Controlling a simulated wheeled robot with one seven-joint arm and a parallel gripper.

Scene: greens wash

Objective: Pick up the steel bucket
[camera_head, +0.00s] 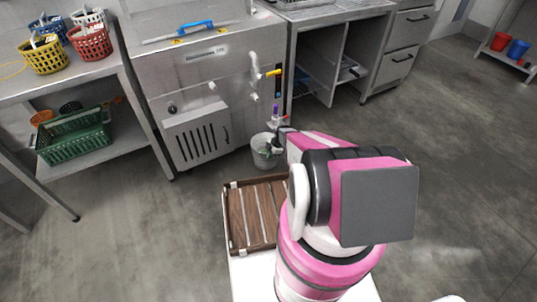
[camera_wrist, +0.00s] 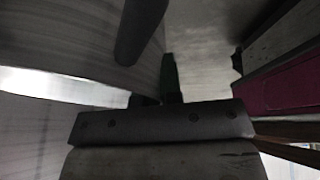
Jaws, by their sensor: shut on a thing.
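The steel bucket (camera_head: 264,158) stands in the head view in front of the steel washing unit, just left of my gripper. My pink and white arm reaches toward it, and my gripper (camera_head: 272,145) is at the bucket's upper right side. In the wrist view, the bucket's curved grey wall (camera_wrist: 60,45) fills the left side, close up. My gripper (camera_wrist: 158,98) shows there as dark fingers in front of a dark bar, shut at the bucket. The exact contact between the fingers and the bucket is dark and hard to make out.
A wooden slatted tray (camera_head: 235,215) lies near my base, left of my arm. The steel washing unit (camera_head: 200,90) stands behind the bucket. A table (camera_head: 100,85) with colored baskets and a green crate (camera_head: 75,140) is at left. Open floor (camera_head: 460,160) lies at right.

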